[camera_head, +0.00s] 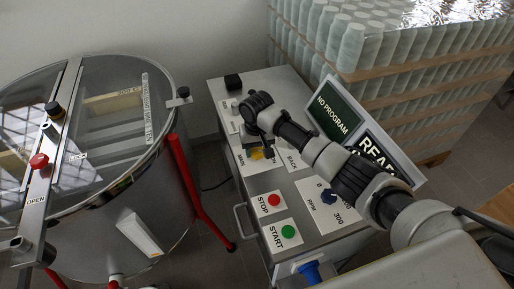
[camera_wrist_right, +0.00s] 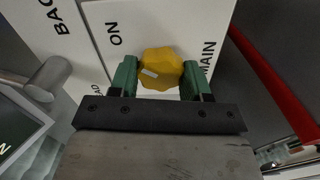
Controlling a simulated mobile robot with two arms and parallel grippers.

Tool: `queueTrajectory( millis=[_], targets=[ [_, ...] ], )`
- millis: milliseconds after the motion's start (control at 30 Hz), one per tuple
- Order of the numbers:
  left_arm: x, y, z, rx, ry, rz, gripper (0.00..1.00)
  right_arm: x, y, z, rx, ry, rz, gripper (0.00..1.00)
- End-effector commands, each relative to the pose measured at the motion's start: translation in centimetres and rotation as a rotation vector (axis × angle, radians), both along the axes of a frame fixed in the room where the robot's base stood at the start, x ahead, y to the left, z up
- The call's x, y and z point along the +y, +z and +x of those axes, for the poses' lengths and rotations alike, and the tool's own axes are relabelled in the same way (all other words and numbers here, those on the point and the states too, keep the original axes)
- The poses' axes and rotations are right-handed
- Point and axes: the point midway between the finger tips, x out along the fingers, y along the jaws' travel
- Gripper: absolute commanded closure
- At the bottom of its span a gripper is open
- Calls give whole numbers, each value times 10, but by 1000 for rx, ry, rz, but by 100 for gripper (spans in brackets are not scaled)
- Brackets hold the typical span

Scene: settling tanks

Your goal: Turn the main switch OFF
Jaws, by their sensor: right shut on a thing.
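The main switch is a yellow knob (camera_wrist_right: 161,66) on a white plate marked MAIN and ON. Its small white mark lies on its left side in the right wrist view. No OFF label can be read there. My right gripper (camera_wrist_right: 160,82) has its green fingers on either side of the knob and is shut on it. In the head view the knob (camera_head: 257,154) shows on the control cabinet, with my right gripper (camera_head: 262,149) over it and partly covering its plate. My left gripper is not in view.
A glass-lidded tank (camera_head: 110,100) stands left. Stacked white bottles (camera_head: 345,45) stand behind.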

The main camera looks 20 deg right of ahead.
Motion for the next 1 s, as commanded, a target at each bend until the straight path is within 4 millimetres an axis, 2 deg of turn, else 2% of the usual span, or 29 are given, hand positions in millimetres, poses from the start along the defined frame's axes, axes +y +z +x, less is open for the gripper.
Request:
queueTrajectory(
  millis=[267,600,1000],
  targets=[
    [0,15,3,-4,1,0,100,0,3,0,1,153,0,76],
    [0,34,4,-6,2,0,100,1,3,0,1,467,2,76],
    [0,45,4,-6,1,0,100,1,2,0,-1,841,1,76]
  ],
)
